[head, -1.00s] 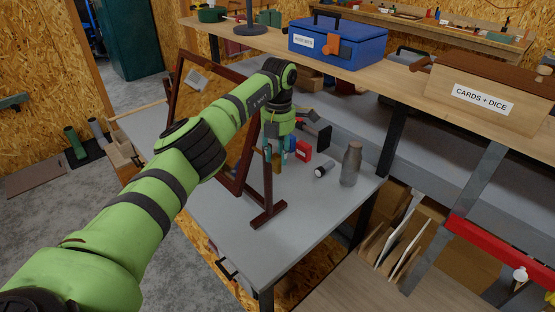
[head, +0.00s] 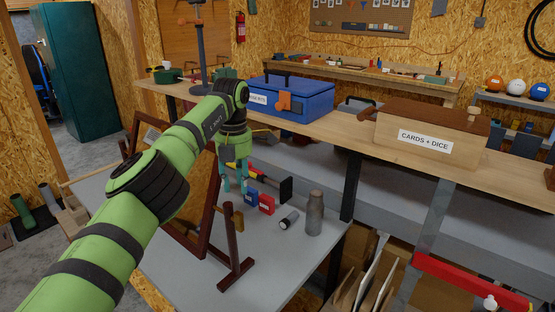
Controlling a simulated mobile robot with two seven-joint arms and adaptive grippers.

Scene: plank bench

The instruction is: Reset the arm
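My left arm is green with dark bands. It reaches in from the lower left over the grey table (head: 285,275). My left gripper (head: 235,182) points down beyond a dark wooden frame on a stand (head: 232,250). Its two teal fingers look apart, with nothing visible held between them. The frame's upright partly covers the area just below the fingers. My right gripper is not in view.
Near the fingers are a blue box (head: 250,198), a red box (head: 266,204), a flashlight (head: 289,220) and a grey bottle (head: 314,213). A shelf behind holds a blue toolbox (head: 310,97) and a wooden "CARDS + DICE" box (head: 455,128). The table's front is clear.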

